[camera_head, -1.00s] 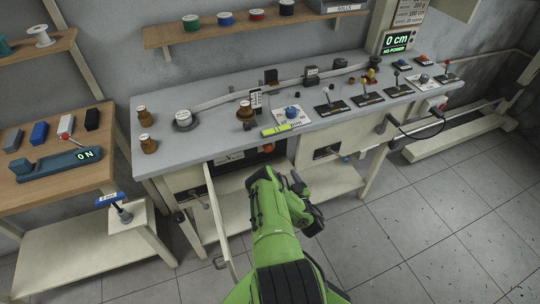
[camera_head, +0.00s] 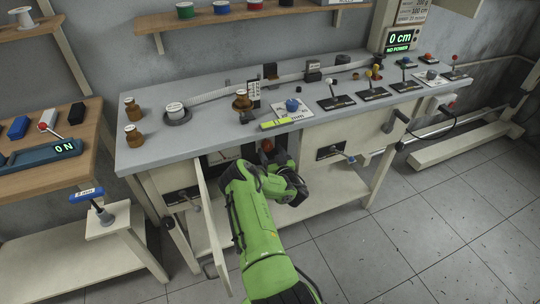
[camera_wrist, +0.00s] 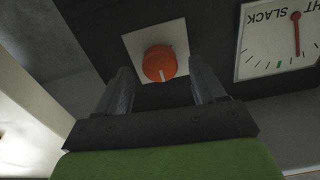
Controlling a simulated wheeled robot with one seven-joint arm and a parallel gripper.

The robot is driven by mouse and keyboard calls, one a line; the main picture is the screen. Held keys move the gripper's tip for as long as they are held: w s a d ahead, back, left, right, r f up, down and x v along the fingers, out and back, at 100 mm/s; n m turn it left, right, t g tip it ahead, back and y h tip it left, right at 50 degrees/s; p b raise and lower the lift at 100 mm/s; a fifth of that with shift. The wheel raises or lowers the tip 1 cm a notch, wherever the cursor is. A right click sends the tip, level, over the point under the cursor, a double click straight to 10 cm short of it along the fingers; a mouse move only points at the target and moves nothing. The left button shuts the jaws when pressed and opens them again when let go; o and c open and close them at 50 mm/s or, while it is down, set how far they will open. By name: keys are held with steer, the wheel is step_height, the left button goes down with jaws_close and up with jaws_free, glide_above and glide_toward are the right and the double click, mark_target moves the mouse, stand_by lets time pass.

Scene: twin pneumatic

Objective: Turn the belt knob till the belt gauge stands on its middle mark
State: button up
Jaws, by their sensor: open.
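The belt knob (camera_wrist: 159,65) is orange-red with a white pointer line and sits on a pale square plate. It also shows in the head view (camera_head: 267,146), in the recess under the bench top. My gripper (camera_wrist: 161,72) is open, with one finger to each side of the knob in the picture. I cannot tell whether the fingers touch it. The belt gauge (camera_wrist: 262,50) is a white dial, partly cut off at the right, with the word SLACK upside down. Its red needle stands right of a green mark. In the head view my gripper (camera_head: 272,172) is below the knob, fingertips unclear.
An open cabinet door (camera_head: 212,222) stands left of my arm. A lower shelf (camera_head: 318,200) lies under the recess.

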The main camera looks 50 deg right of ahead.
steer(key=shift+w+d, duration=0.35)
steer(key=shift+w, duration=0.2)
steer(key=c, duration=1.1)
steer(key=shift+o, duration=0.2)
steer(key=shift+n, duration=0.3)
steer(key=n, duration=0.5)
steer(key=shift+a+n, duration=0.1)
steer(key=shift+n, duration=0.2)
steer(key=n+b, duration=0.1)
steer(key=n, duration=0.4)
steer(key=shift+f+b, duration=0.1)
steer(key=shift+b, duration=0.2)
steer(key=shift+n, duration=0.4)
steer(key=o, duration=1.1)
steer(key=shift+c, duration=0.2)
